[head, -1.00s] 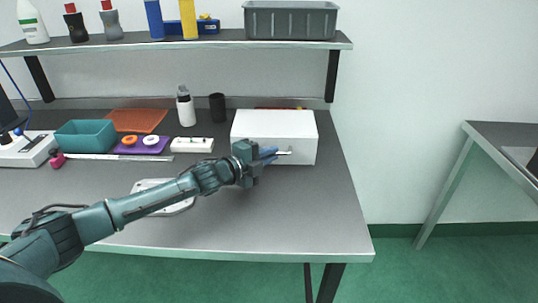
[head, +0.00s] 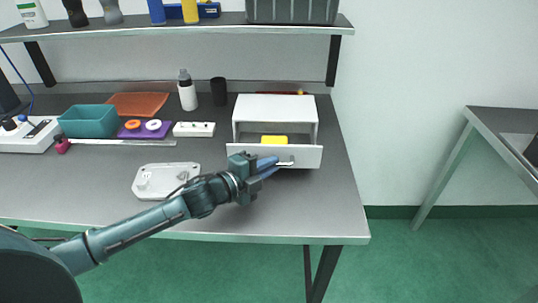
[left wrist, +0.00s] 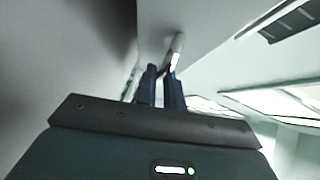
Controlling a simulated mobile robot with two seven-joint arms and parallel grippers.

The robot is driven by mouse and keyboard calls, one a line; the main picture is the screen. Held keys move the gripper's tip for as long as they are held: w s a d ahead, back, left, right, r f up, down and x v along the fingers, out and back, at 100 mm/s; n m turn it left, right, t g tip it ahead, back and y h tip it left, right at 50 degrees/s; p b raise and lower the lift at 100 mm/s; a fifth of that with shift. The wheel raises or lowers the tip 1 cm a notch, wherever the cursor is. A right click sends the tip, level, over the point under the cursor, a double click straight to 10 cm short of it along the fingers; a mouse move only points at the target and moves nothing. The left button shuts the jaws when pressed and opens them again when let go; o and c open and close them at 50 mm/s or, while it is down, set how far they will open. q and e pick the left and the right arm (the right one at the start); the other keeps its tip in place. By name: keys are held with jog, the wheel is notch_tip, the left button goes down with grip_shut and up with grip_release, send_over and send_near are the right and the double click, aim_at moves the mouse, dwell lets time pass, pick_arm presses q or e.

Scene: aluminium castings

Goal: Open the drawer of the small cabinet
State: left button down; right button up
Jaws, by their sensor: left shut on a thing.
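The small white cabinet (head: 276,107) stands on the grey bench near its right end. Its drawer (head: 304,156) is pulled partly out toward me, and a yellow thing (head: 274,140) shows inside it. My left gripper (head: 276,164) is at the drawer front, its blue fingers shut on the drawer handle (head: 285,163). In the left wrist view the two dark fingers (left wrist: 161,88) are close together at the pale handle (left wrist: 176,50). The rest of the drawer's inside is hidden by its front. My right gripper is not in view.
Left of the cabinet are a black cup (head: 219,91), a white bottle (head: 187,90) and a white power strip (head: 194,129). A light tray (head: 150,182) lies near my left forearm. The bench (head: 315,205) is clear in front of the drawer. A shelf (head: 200,31) runs above.

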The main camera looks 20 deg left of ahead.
pick_arm(q)
jog(key=c, duration=1.5)
grip_release()
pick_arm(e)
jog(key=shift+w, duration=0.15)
pick_arm(q)
jog(key=b+v, duration=0.1)
jog(key=v, duration=1)
jog(key=shift+s+b, duration=0.1)
jog(key=shift+b, duration=0.3)
jog(key=shift+v, duration=1)
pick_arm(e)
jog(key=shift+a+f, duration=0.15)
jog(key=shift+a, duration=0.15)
